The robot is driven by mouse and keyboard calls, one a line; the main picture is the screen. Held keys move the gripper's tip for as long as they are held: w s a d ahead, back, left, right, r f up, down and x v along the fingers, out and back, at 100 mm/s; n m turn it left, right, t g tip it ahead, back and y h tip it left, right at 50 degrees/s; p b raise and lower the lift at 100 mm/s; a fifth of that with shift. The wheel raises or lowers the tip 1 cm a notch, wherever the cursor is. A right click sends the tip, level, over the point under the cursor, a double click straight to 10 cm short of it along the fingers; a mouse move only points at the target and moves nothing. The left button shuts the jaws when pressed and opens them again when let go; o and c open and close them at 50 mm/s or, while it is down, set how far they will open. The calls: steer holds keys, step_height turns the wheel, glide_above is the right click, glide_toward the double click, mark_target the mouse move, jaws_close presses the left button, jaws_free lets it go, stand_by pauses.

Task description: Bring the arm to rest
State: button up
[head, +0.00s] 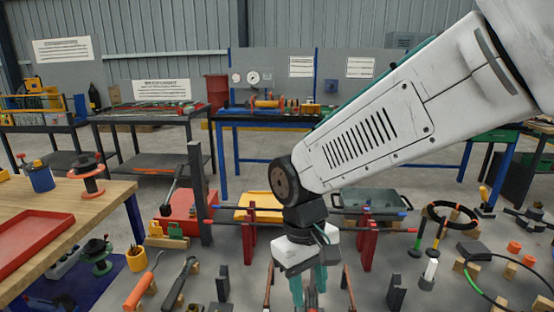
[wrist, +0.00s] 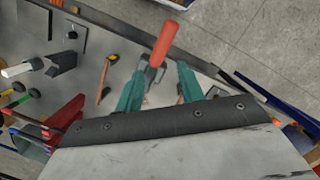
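My gripper (head: 310,292) hangs at the lower middle of the head view, pointing down over the low work area, with its teal fingers partly cut off by the bottom edge. The white arm reaches down to it from the upper right. In the wrist view the two teal fingers (wrist: 160,72) stand apart, so the gripper is open. A tool with a red handle (wrist: 165,42) shows in the gap and beyond the fingertips. It looks narrower than the gap, and I see no finger closed on it. Its depth below the fingers is hard to tell.
A wooden bench (head: 100,200) with a red tray (head: 30,240) stands at left. Rods on red supports (head: 368,245) lie behind the gripper. A black ring (head: 452,212) and several small items crowd the right. Tables line the back. Open space shows above the gripper.

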steer(key=s+d+r+m+t, duration=0.1)
steer(key=s+d+r+m, duration=0.1)
steer(key=d, duration=0.5)
steer(key=s+d+r+m+t, duration=0.1)
steer(key=s+d+r+m, duration=0.1)
steer(key=s+d, duration=0.4)
steer(key=s+d+r+m+t+y, duration=0.1)
steer(key=s+d+r, duration=0.3)
steer(key=d, duration=0.4)
steer(key=shift+s+r+m, duration=0.35)
steer(key=shift+s+m, duration=0.05)
steer(key=shift+m, duration=0.3)
